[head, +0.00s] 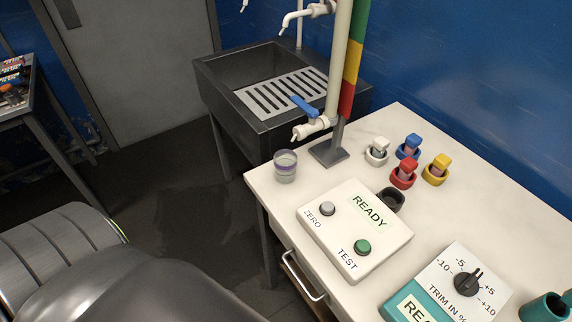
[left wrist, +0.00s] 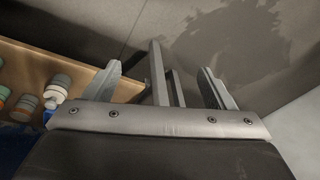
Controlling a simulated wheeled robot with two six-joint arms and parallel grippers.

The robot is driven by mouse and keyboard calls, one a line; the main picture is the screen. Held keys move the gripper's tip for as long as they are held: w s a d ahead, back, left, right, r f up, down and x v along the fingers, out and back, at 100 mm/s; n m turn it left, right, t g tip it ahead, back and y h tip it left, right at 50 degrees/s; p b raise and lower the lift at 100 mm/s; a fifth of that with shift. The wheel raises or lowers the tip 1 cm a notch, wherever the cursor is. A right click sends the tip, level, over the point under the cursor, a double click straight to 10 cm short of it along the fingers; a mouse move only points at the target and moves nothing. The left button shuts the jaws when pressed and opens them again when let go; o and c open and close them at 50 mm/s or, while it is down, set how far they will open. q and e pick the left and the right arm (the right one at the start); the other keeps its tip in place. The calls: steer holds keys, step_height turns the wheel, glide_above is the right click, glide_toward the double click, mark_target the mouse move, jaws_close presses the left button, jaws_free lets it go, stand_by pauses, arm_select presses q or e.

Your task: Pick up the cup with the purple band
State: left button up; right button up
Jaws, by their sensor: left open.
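The clear cup with the purple band (head: 285,166) stands upright on the white table (head: 262,186), near its back left corner, in the head view. My left gripper (left wrist: 165,85) shows in the left wrist view with its two fingers wide apart and nothing between them. In the head view my arm covers the lower left, but no gripper fingers show there. The cup cannot be made out in the left wrist view. My right gripper is in neither view.
A tap with a blue lever (head: 306,107) on a column stands just behind the cup. A white READY box (head: 355,230) sits in front of it. Coloured stoppers in rings (head: 404,174) stand to the right. A dark sink (head: 225,88) is behind. A drawer handle (head: 303,279) juts out.

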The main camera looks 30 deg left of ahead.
arm_select(q)
steer(key=w+r+t+p, duration=0.1)
steer(key=w+r+p, duration=0.2)
steer(key=r, duration=1.2)
steer(key=w+r+t+p, duration=0.2)
steer(key=w+r, duration=0.1)
steer(key=r, duration=1.3)
steer(key=w+a+r+t+h, duration=0.1)
steer(key=w+r+t, duration=0.8)
steer(key=w, duration=0.2)
steer(key=p, duration=0.3)
glide_toward(291, 159)
steer(key=w, duration=0.2)
steer(key=w+f, duration=0.1)
steer(key=shift+w+a+f+m, duration=0.15)
steer(key=shift+w+a+m, duration=0.15)
steer(key=shift+w, duration=0.5)
steer(key=shift+p+x, duration=0.55)
steer(key=shift+x, duration=1.6)
steer(key=shift+d+f, duration=0.1)
steer(key=shift+d, duration=0.05)
steer(key=c, duration=1.2)
